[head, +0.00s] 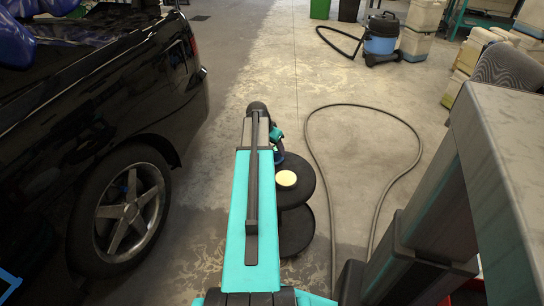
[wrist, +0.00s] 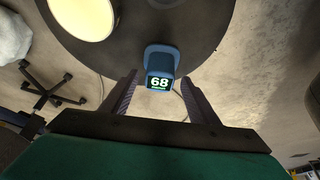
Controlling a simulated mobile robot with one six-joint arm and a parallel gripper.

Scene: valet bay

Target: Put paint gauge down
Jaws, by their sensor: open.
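The paint gauge (wrist: 159,60) is a small blue device with a lit screen reading 68. In the wrist view it is on the dark round top of a stand (wrist: 205,22), near its edge. My gripper (wrist: 160,78) is open, with one finger to each side of the gauge and a visible gap on both sides. In the head view a bit of the blue gauge (head: 279,158) shows beside the end of my arm, at the round black stand (head: 304,184). My fingers are hidden there.
A pale yellow round pad (head: 287,179) lies on the stand's top, close to the gauge. A black car (head: 110,110) stands to the left. A hose (head: 394,196) loops over the floor at right. A blue vacuum (head: 381,40) and containers (head: 425,15) are farther back.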

